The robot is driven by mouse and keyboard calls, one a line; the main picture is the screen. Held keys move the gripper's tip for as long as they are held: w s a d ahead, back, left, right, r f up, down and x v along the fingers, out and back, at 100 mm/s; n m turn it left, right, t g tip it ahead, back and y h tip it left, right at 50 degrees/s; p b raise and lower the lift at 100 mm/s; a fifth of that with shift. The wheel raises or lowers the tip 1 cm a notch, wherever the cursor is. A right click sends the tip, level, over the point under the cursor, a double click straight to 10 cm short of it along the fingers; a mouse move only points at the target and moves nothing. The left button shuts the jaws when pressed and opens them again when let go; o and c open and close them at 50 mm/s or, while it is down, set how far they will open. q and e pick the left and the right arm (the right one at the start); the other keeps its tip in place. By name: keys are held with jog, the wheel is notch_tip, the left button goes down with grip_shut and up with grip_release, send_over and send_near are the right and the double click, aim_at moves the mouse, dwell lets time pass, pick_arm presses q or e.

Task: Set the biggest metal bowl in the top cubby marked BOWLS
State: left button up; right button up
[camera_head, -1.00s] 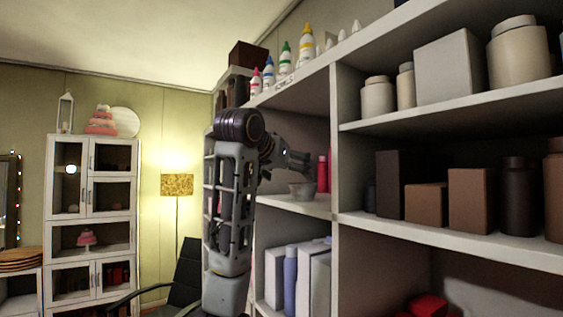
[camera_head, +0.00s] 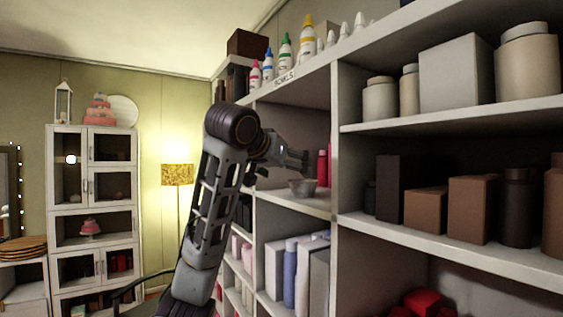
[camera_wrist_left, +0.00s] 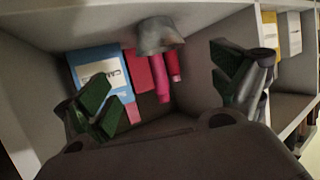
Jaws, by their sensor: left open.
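A grey metal bowl (camera_head: 302,187) rests upright near the front edge of the top cubby (camera_head: 308,206), under the BOWLS label (camera_head: 284,78). My left gripper (camera_head: 306,160) is just above the bowl in the head view, apart from it. In the left wrist view my left gripper (camera_wrist_left: 168,90) has its fingers spread with nothing between them. The bowl (camera_wrist_left: 157,35) shows past the fingertips there, in a picture that looks upside down. My right gripper is not in view.
Red and pink bottles (camera_head: 322,170) stand behind the bowl, and a blue-and-white box (camera_wrist_left: 98,72) is beside them. A vertical divider (camera_head: 335,150) bounds the cubby on the right. Squeeze bottles (camera_head: 285,52) stand on top of the shelf unit.

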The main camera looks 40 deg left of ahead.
pick_arm(q)
jog(key=shift+v, duration=1.25)
jog(key=shift+w+f, duration=0.1)
